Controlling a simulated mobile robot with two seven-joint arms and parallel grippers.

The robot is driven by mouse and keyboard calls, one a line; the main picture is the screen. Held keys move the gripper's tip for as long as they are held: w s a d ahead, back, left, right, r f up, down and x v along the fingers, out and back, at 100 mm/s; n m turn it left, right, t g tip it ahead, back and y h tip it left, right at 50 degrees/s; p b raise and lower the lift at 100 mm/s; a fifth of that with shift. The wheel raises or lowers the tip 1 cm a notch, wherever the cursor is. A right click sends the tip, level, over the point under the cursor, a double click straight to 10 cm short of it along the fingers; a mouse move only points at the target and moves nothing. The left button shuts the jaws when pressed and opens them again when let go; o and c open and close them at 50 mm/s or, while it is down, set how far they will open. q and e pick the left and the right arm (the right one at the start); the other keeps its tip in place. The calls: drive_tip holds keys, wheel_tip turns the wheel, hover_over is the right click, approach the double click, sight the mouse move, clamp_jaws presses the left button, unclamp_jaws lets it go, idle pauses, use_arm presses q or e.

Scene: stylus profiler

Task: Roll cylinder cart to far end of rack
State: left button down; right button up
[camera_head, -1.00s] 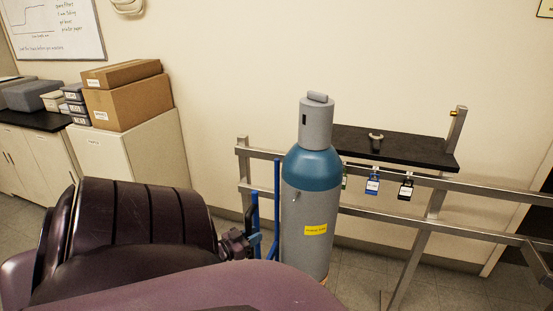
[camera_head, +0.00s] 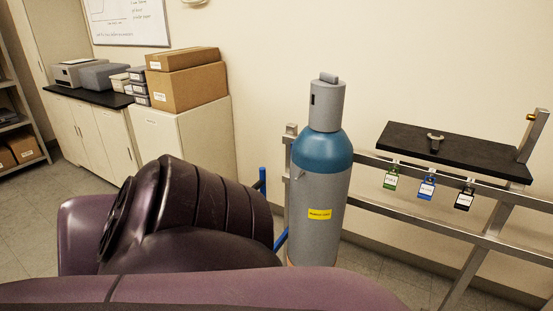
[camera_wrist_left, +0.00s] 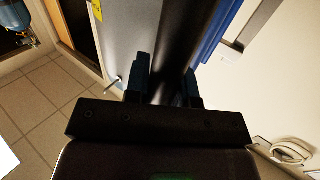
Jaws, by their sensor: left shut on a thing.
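The tall grey gas cylinder (camera_head: 318,220) with a teal shoulder and yellow label stands upright in front of the left end of the metal rack (camera_head: 448,213). The cart's blue frame (camera_head: 281,240) shows behind its left side; its base and wheels are hidden. In the left wrist view, my left gripper (camera_wrist_left: 166,80) has its fingers around a dark part beside the grey cylinder (camera_wrist_left: 130,35), with a blue cart bar (camera_wrist_left: 220,30) to the right. It is shut on the cart's handle. In the head view my arm hides that gripper. My right gripper is not in view.
The rack carries a black shelf (camera_head: 450,150) and several hanging tags, including a blue one (camera_head: 427,187). A white cabinet (camera_head: 180,135) with cardboard boxes (camera_head: 190,88) stands left of the cylinder. Floor shows between cabinet and rack.

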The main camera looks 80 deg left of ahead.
use_arm(q)
drive_tip(key=shift+a+r, duration=0.2)
drive_tip(key=c, duration=1.2)
unclamp_jaws()
drive_tip(key=shift+c, duration=0.2)
drive_tip(key=shift+f, duration=0.15)
drive_tip(key=v, duration=1)
drive_tip(key=shift+s, duration=0.4)
